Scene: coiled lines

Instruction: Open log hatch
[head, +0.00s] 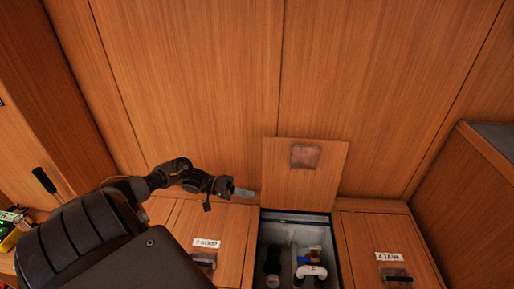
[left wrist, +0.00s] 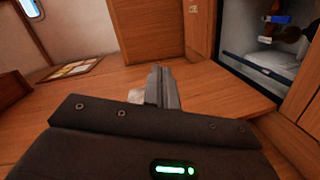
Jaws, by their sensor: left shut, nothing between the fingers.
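A square wooden hatch lid (head: 318,185) stands raised against the wood panelling in the head view, with a square metal plate on it. No label naming it shows. In front of it is an open compartment (head: 262,240) with a grey rim and several fittings inside, dark, white and blue. The open compartment also shows at the upper right of the left wrist view (left wrist: 250,72). My left gripper (head: 243,192) is just left of the raised lid, shut and empty, and appears apart from it. Its closed fingers also show in the left wrist view (left wrist: 162,88). My right gripper is not in view.
Closed hatches flank the opening: one on the left (head: 233,225), its label hard to read, and one on the right labelled 4 TANK (head: 365,235). Both have latches. A wooden cabinet (head: 480,190) stands at the right. Yellow and green items (head: 12,230) lie at the far left.

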